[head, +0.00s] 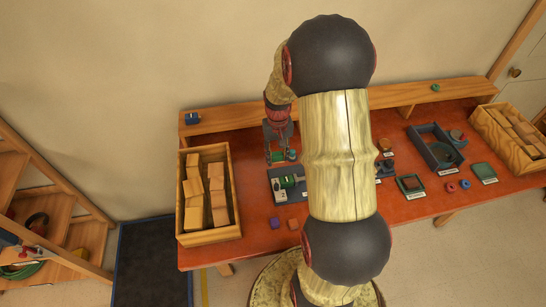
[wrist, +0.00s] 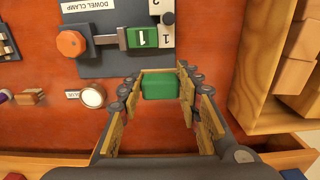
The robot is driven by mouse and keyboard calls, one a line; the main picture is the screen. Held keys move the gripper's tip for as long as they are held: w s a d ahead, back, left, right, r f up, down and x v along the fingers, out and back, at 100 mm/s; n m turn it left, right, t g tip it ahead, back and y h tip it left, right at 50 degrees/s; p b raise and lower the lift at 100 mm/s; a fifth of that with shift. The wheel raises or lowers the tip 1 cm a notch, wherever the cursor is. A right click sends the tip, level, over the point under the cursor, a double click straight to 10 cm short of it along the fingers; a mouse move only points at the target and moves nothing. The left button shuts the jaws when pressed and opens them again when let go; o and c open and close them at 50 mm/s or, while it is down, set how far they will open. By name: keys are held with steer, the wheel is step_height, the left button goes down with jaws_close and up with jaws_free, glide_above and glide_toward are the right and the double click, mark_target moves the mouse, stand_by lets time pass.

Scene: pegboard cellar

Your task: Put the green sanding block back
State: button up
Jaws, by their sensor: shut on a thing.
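My gripper (head: 281,153) is above the left part of the red workbench (head: 340,208), near the back ledge. In the wrist view its fingers (wrist: 158,88) are shut on a green block (wrist: 159,86), which sits between the fingertips. It appears held above the bench top. The dowel clamp (head: 277,190), a grey plate with a green part marked 1, lies below; it also shows in the wrist view (wrist: 107,69). Which place belongs to the green block, I cannot tell. My arm hides the bench's middle.
A wooden crate of wood blocks (head: 181,222) stands left, another (head: 489,136) right. A grey tray (head: 419,147), a green square (head: 483,172) and red rings (head: 450,187) lie on the right.

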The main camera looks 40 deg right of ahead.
steer(key=w+d+f, duration=0.1)
steer(key=w+f, duration=0.1)
steer(key=w+d+f, duration=0.2)
steer(key=w+d+f+b, duration=0.1)
steer(key=w+f, duration=0.1)
steer(key=f, duration=0.1)
steer(key=shift+w+d, duration=0.2)
steer(key=shift+w, duration=0.2)
steer(key=shift+w+d+f+b, duration=0.1)
steer(key=shift+f+b, duration=0.3)
steer(key=shift+f, duration=1.35)
steer(key=shift+f, duration=0.15)
steer(key=o, duration=1)
